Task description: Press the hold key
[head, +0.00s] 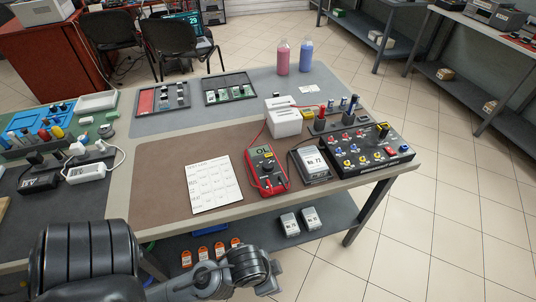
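A red multimeter (265,172) lies on the brown mat of the workbench, near its front edge. Its screen reads what looks like "OL". It has a round dial in the middle and small keys that are too small to read, so I cannot pick out the hold key. Red and black leads run from it. My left arm crosses the bottom left, below and apart from the meter. A small grey part at its end (270,284) may belong to my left gripper; no fingers show. My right gripper is not in view.
A printed sheet (214,184) lies left of the meter. A labelled black device (310,164) and a black panel with coloured knobs (355,150) stand to the right, white boxes (284,121) behind. Pink (283,60) and blue (306,57) bottles stand at the back.

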